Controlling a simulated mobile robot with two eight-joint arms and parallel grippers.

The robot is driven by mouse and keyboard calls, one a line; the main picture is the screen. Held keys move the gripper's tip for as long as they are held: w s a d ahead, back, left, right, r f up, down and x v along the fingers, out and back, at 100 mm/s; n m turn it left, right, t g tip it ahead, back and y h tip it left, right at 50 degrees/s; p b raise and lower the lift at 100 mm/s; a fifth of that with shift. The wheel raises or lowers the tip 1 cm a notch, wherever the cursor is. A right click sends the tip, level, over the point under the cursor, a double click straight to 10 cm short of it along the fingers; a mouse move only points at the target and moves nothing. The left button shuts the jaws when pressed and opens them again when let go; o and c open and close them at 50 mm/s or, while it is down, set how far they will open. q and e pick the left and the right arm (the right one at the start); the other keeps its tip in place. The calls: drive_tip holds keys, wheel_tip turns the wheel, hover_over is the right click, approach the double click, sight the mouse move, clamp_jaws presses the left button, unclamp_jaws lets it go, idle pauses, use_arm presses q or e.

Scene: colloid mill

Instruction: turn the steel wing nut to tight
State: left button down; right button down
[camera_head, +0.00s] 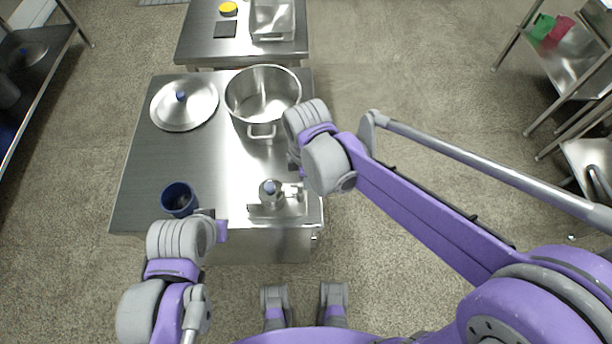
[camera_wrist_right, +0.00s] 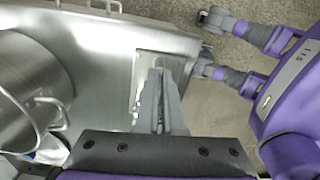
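The steel mill (camera_head: 270,193), a small body with a blue-grey top, stands on its base plate at the front right of the steel table. The plate also shows in the wrist view (camera_wrist_right: 146,62). I cannot make out the wing nut; it is too small or hidden by my fingers. My right gripper (camera_wrist_right: 159,76) is at the mill, its two grey fingers close together over the plate. Whether they hold anything is hidden. In the head view my right wrist is just right of and above the mill. My left gripper (camera_head: 218,224) is by the table's front edge, its fingers mostly hidden.
A blue cup (camera_head: 179,199) stands close to my left gripper. A large steel pot (camera_head: 262,95) and a lid (camera_head: 184,104) with a blue knob are at the back of the table (camera_head: 150,160). The table's middle is clear. A second table (camera_head: 205,45) stands behind, shelves at both sides.

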idle(0.3)
drive_tip(key=c, duration=1)
unclamp_jaws()
drive_tip(key=shift+c, duration=0.2)
wheel_tip(320, 180, up, 11)
drive_tip(key=p, duration=0.1)
drive_tip(key=shift+f, duration=0.1)
